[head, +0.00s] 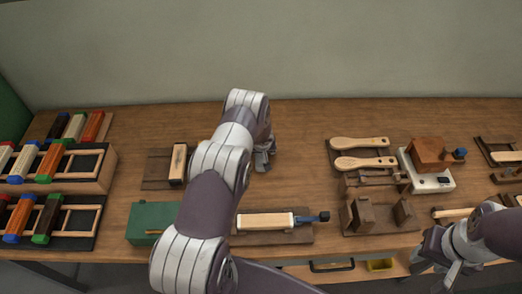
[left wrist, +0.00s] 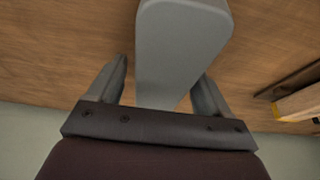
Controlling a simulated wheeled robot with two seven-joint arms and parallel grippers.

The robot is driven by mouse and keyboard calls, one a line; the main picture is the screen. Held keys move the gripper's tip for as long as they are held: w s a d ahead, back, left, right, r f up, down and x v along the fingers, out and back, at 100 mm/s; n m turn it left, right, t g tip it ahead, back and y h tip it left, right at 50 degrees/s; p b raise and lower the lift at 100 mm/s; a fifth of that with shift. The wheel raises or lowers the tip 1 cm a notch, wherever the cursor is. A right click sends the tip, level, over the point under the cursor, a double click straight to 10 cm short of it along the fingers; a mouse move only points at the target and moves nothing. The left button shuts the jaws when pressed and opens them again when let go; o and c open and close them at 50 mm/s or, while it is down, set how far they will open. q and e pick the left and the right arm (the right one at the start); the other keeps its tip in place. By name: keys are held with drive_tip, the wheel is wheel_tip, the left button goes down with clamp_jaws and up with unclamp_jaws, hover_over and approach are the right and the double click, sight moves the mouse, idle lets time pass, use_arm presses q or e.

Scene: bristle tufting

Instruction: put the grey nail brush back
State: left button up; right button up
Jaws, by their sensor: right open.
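The grey nail brush (left wrist: 183,50) fills the middle of the left wrist view, a smooth grey body between the two fingers of my left gripper (left wrist: 165,72). The fingers flank it closely, and it appears held. Its bristles do not show. In the head view my left gripper (head: 264,158) is over the middle of the bench, largely hidden behind my own left arm. My right gripper (head: 447,270) is at the lower right, by the bench's front edge. It is open and empty.
Racks with coloured blocks (head: 48,165) stand at the left of the wooden bench (head: 300,130). A green box (head: 152,222), a board with a pale block (head: 266,221), wooden paddles (head: 360,143) and a white device (head: 430,182) stand around. The bench behind my left gripper is clear.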

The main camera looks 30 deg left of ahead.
use_arm(q)
drive_tip(key=shift+r, duration=0.4)
drive_tip(key=b+v, duration=0.1)
drive_tip(key=v, duration=0.9)
drive_tip(key=shift+s+d+r+b, duration=0.1)
drive_tip(key=shift+d+r+b, duration=0.05)
drive_tip(key=shift+r+b, duration=0.15)
drive_tip(key=s+d+r+m, duration=0.2)
drive_tip(key=s+d+r, duration=0.15)
drive_tip(key=r, duration=0.45)
drive_tip(key=s+d+r+m+g, duration=0.1)
drive_tip(key=s+d+r, duration=0.2)
drive_tip(key=s, duration=0.4)
drive_tip(key=s+d+r+m+h, duration=0.1)
drive_tip(key=s+d+r+m, duration=0.1)
drive_tip(key=s+d+r, duration=0.2)
drive_tip(key=s+d+r+m+g+h, duration=0.1)
drive_tip(key=s+d+r, duration=0.2)
drive_tip(key=s, duration=0.6)
drive_tip(key=shift+s+d+r+m+g, duration=0.3)
drive_tip(key=shift+s+d, duration=0.1)
drive_tip(key=shift+d, duration=0.1)
drive_tip(key=shift+w, duration=0.15)
